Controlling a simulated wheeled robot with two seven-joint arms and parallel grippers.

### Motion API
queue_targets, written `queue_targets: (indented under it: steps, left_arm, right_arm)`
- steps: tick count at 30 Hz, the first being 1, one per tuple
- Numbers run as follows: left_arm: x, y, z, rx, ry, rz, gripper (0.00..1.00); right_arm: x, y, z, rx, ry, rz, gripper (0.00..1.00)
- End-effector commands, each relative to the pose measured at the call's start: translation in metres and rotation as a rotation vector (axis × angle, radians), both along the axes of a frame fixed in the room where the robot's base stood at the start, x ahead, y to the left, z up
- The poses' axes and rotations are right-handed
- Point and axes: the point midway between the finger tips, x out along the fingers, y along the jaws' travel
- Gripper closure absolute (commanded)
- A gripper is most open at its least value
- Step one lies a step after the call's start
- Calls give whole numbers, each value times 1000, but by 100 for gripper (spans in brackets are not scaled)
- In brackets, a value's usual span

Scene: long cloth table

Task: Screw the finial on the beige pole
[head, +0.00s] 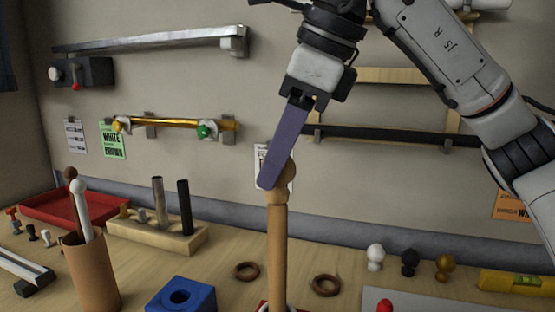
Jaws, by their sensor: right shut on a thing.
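The beige pole (277,250) stands upright near the middle of the head view, in a holder whose red and white edge shows at the bottom. A tan wooden ball finial (288,174) sits at the pole's top, in line with it as far as I can see. My right gripper (270,181) comes down from above, tilted, with one long purple finger across the front of the finial. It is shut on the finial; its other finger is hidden. The joint between finial and pole is partly covered. My left gripper is out of view.
A blue block (203,296) with a hole and a brown cup (88,270) of poles stand left. Two brown rings (327,285) lie near the pole. White, black and brass finials (376,256) stand right.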

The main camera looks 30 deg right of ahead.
Motion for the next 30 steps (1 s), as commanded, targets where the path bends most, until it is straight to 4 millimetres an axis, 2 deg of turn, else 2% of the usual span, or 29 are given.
queue_targets:
  steps: [8,13,18,24,25,28,30]
  left_arm:
    - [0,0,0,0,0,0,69]
    - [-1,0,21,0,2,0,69]
    - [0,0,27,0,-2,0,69]
    - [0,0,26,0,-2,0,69]
    - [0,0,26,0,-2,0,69]
    - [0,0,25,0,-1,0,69]
    - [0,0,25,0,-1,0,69]
  right_arm:
    - [2,-1,6,4,-16,-423,83]
    - [2,-3,11,2,-15,-656,83]
    - [2,-3,7,6,-13,-764,83]
    - [2,-4,6,7,-13,-768,83]
    - [2,-4,6,6,-12,-769,60]
    - [2,-4,5,5,-11,-767,43]
    - [2,-3,4,3,-10,-765,42]
